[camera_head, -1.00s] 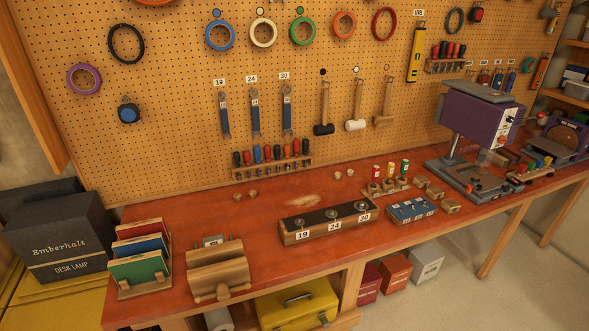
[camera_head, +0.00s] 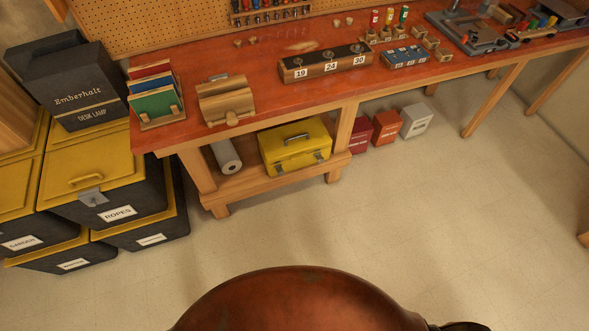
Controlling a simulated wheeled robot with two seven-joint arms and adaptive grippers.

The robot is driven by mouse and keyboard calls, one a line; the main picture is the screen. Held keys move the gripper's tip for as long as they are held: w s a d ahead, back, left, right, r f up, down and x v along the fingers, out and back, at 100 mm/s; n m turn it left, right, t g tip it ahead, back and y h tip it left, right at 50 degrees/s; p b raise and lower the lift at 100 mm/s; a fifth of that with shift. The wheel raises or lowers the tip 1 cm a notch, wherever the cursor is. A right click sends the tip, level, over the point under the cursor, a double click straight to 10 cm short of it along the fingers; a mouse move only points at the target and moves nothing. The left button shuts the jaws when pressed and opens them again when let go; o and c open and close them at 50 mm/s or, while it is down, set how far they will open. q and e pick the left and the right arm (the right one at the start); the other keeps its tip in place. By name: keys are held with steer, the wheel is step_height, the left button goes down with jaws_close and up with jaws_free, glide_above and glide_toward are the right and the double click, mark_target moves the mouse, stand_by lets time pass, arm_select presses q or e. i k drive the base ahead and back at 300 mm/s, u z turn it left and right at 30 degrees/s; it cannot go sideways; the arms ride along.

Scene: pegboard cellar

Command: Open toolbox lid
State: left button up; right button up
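A yellow toolbox (camera_head: 293,150) with a dark handle on its lid and latches on its front sits on the low wooden shelf (camera_head: 262,179) under the red workbench. Its lid is shut. Neither of my grippers is in the head view. The rounded reddish-brown shape at the bottom middle looks like part of my own body.
A paper roll (camera_head: 226,157) lies left of the toolbox. Red and white boxes (camera_head: 386,128) stand to its right. Black bins with yellow lids (camera_head: 100,178) are stacked at the left. The red workbench (camera_head: 205,70) overhangs the shelf. The floor (camera_head: 330,228) in front is clear.

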mark_target(293, 142)
steer(key=u, duration=1.25)
steer(key=i, duration=0.85)
steer(key=z, duration=1.4)
